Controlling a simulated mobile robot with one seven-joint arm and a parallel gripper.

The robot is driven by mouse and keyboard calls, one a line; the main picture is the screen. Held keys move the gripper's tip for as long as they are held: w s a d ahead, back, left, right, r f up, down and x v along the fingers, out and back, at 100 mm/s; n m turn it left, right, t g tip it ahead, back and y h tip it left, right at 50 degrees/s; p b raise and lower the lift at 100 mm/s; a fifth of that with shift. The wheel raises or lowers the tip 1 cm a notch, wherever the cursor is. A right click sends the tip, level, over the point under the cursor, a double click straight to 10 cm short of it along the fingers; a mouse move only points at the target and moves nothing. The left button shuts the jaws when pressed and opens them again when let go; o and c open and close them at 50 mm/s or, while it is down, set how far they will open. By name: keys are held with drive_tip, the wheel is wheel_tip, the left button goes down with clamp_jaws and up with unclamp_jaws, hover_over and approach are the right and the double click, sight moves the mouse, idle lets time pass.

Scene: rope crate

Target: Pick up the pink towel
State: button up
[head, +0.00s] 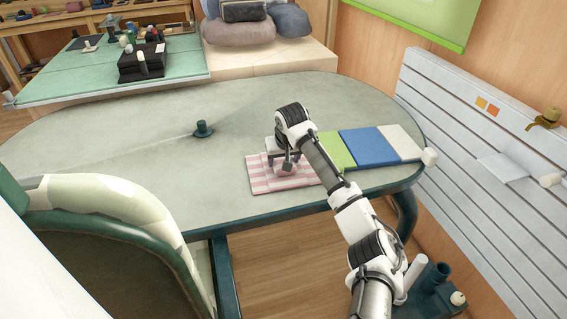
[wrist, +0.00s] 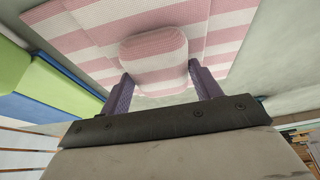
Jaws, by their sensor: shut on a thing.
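The pink towel (head: 262,180) has pink and white stripes and lies flat on the table, at the left end of a row of folded cloths. It also shows in the wrist view (wrist: 75,40), where a rounded fold of it bulges up between the two purple fingers. My gripper (wrist: 158,85) is shut on this bunched fold. In the head view my gripper (head: 285,168) is low over the towel, and my wrist hides part of it. The rest of the towel spreads out on the tabletop.
A green cloth (head: 334,150), a blue cloth (head: 369,147) and a pale cloth (head: 402,142) lie right of the towel. A small dark green object (head: 203,130) stands on the table (head: 150,150) to the left. A chair (head: 110,215) is at the front left. The table's middle is mostly clear.

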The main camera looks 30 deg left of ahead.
drive_tip(key=shift+r, duration=0.15)
drive_tip(key=shift+r+b, duration=0.3)
drive_tip(key=shift+b, duration=0.05)
wheel_tip(320, 180, up, 20)
drive_tip(key=shift+f+b, duration=0.2)
drive_tip(key=shift+b, duration=0.25)
drive_tip(key=shift+s, duration=0.1)
